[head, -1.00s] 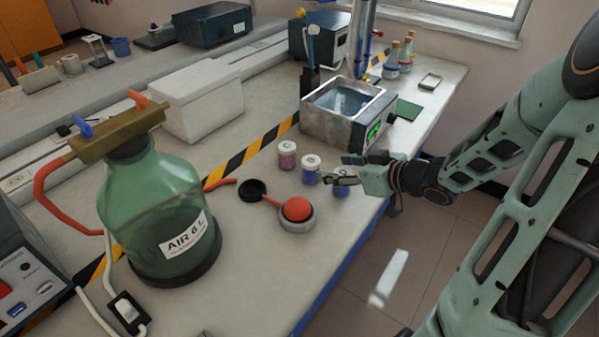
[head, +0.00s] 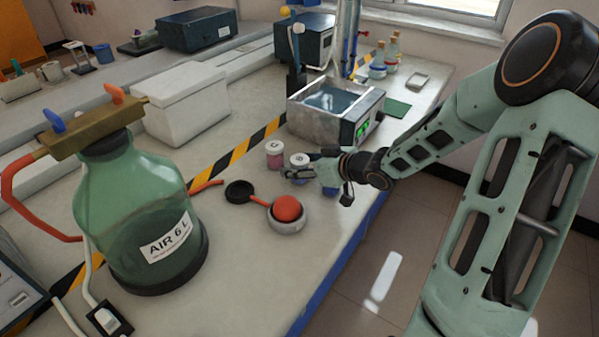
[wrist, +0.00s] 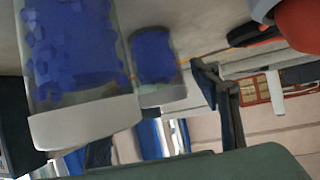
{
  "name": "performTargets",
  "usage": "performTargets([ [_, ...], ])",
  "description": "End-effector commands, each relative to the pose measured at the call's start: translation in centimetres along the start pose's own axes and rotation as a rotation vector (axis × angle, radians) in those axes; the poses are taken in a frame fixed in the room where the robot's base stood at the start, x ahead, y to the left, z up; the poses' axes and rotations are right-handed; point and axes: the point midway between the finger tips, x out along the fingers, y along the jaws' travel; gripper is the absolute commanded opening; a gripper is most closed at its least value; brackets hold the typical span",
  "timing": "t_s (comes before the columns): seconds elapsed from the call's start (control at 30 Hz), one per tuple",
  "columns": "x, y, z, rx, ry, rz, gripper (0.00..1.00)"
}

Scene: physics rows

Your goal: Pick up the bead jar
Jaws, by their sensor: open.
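Several small bead jars with white lids stand in a row on the bench. A jar of pink beads (head: 274,155) is at the left, a jar of blue beads (head: 299,162) is in the middle, and another blue jar (head: 329,190) is mostly hidden below my gripper. My gripper (head: 302,174) is open and level, at the front of the jars near lid height. In the wrist view a near blue-bead jar (wrist: 75,60) fills the left, with a second blue jar (wrist: 155,68) farther off. Both appear lid-down there. Whether a finger touches a jar is unclear.
A metal water bath (head: 365,130) stands behind. A large green bottle (head: 135,215) is at left. The bench's right edge is close to my arm.

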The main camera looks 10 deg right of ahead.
Motion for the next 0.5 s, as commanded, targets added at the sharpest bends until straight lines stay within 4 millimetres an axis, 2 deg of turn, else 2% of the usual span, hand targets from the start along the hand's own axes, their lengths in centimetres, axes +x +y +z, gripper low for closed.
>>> performTargets([
  [0.17,-0.04,-0.01,-0.05,0.0,0.0,0.0,0.56],
  [0.5,-0.06,-0.02,-0.05,0.0,0.0,0.0,0.18],
])
